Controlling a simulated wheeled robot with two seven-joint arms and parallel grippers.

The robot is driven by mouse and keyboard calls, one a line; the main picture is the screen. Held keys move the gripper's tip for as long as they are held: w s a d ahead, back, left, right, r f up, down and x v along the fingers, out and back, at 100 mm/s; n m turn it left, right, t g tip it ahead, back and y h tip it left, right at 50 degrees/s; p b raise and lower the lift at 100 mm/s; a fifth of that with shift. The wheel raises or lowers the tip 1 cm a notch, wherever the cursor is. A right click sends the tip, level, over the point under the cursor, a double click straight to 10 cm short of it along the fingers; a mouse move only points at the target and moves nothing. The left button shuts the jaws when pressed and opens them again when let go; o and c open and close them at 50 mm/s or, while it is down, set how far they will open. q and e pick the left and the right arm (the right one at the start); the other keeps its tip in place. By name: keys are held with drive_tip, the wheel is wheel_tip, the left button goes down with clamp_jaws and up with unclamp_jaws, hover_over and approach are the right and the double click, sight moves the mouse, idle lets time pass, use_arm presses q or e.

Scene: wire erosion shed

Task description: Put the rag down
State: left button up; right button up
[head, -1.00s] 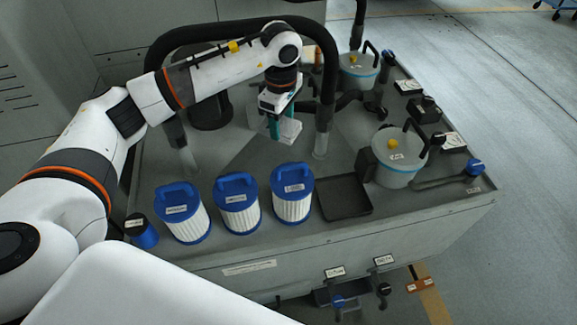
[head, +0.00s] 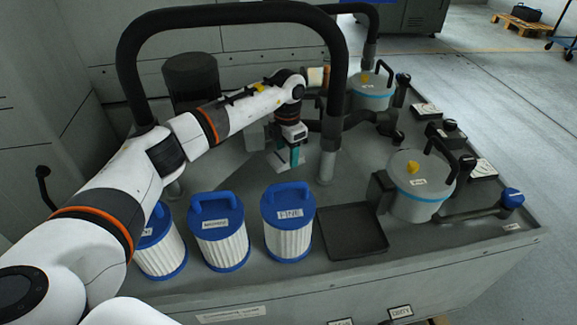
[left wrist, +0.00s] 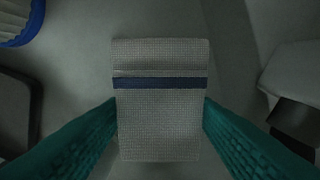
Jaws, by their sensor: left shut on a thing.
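The rag (left wrist: 160,130) is a pale grey woven cloth with a dark blue stripe across it. In the left wrist view it lies between the two teal fingers of my left gripper (head: 291,158), which is shut on it. In the head view the gripper points down over the grey bench top, behind the black tray and inside the black hoop. Only a pale bit of the rag shows there, and I cannot tell whether it touches the bench. My right gripper is not in view.
Three blue-capped white filters, one of them the right-hand filter (head: 288,235), stand along the front. An empty black tray (head: 352,232) lies beside them. A lidded grey pot (head: 416,190) stands to the right, another pot (head: 371,95) behind. The black hoop (head: 334,90) arches over my forearm.

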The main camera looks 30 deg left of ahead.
sight(288, 173)
use_arm(q)
drive_tip(key=shift+w+f, duration=0.15)
drive_tip(key=shift+f, duration=0.75)
wheel_tip(288, 173, down, 2)
drive_tip(key=shift+f, duration=0.5)
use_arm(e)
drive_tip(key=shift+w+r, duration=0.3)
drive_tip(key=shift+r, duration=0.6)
use_arm(q)
drive_tip(key=shift+f+b, duration=0.1)
drive_tip(key=shift+b, duration=0.25)
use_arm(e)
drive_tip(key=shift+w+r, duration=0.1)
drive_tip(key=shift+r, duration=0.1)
use_arm(q)
drive_tip(key=o, duration=1)
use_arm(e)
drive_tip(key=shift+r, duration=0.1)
use_arm(q)
wheel_tip(288, 173, up, 12)
drive_tip(key=shift+r+p, duration=0.15)
drive_tip(key=shift+p, duration=0.65)
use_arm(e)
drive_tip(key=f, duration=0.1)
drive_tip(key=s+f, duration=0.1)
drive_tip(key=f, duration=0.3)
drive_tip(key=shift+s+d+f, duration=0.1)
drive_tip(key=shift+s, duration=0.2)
use_arm(q)
drive_tip(key=shift+d, duration=0.1)
